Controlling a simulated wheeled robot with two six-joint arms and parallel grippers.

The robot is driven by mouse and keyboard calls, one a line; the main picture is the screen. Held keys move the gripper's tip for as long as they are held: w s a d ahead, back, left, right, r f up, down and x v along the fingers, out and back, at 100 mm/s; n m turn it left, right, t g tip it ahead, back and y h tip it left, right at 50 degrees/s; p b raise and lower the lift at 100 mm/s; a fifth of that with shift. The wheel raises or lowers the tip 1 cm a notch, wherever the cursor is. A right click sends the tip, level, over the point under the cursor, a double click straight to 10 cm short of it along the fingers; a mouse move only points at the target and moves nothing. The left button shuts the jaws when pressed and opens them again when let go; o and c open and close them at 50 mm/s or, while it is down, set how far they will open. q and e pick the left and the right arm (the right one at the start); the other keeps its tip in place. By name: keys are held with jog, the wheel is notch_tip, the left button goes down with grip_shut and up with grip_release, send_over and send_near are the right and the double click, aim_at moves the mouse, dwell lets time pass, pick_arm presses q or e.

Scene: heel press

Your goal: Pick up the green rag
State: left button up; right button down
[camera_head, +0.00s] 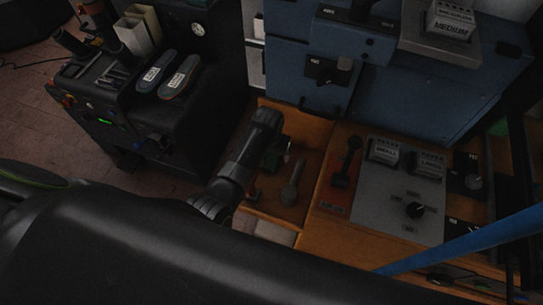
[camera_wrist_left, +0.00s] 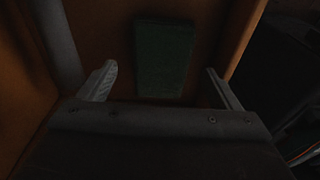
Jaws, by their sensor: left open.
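The green rag (camera_wrist_left: 165,60) lies flat as a dark green rectangle on the wooden floor of a tray in the left wrist view. My left gripper (camera_wrist_left: 160,82) is open there, with one finger on each side of the rag and nothing held. In the head view my left arm reaches down into the wooden tray (camera_head: 262,103), and its wrist hides part of it. A bit of green (camera_head: 272,160) shows beside the left gripper (camera_head: 285,150) there; the fingertips are hard to make out. My right gripper does not show.
A grey-handled tool (camera_head: 292,182) lies in the tray, right of my left gripper. A blue machine (camera_head: 390,75) rises behind. Two insoles (camera_head: 170,75) rest on the black unit at left.

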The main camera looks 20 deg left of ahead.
aim_at(271, 156)
pick_arm(q)
jog(key=shift+w+f, duration=0.15)
jog(key=shift+f, duration=1.15)
jog(key=c, duration=1)
jog(key=shift+c, duration=0.3)
jog(key=shift+r, duration=0.15)
notch_tip(271, 156, up, 10)
